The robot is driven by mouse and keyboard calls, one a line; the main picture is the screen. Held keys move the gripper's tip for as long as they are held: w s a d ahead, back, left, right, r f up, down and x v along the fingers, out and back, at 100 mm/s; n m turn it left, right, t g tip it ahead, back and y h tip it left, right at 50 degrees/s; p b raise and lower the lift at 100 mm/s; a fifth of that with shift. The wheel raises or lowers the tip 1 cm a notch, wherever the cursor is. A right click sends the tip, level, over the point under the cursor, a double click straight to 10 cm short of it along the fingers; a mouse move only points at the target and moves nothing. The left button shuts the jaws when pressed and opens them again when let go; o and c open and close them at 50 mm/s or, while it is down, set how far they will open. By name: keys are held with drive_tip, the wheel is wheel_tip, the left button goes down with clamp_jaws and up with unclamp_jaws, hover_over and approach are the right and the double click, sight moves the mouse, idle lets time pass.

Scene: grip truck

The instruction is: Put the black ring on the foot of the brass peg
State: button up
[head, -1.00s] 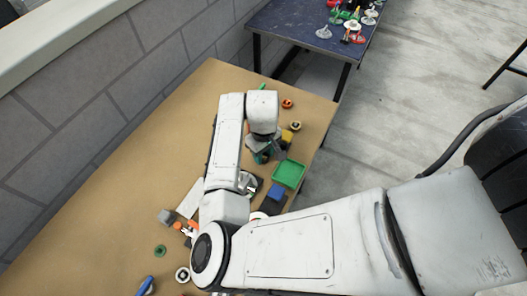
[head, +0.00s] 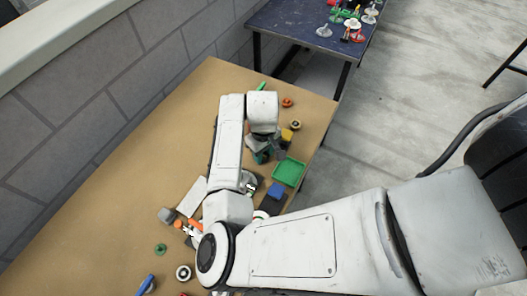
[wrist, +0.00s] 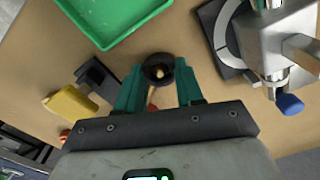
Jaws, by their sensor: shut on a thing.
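My gripper (wrist: 160,90) has teal fingers, shut on the black ring (wrist: 148,70) between their tips in the wrist view. In the head view my gripper (head: 266,156) is low over the table, beside the green tray. The ring and peg are hidden there by my arm and gripper.
In the wrist view a yellow piece (wrist: 70,106) and a dark block (wrist: 98,78) lie left. A metal device with a blue knob (wrist: 289,104) stands right.

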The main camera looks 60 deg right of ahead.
drive_tip(key=shift+f, duration=0.15)
drive_tip(key=o, duration=1.1)
drive_tip(key=shift+o, duration=0.4)
drive_tip(key=shift+o, duration=1.3)
wheel_tip(320, 180, up, 5)
drive_tip(key=p, duration=0.5)
drive_tip(key=shift+r, duration=1.2)
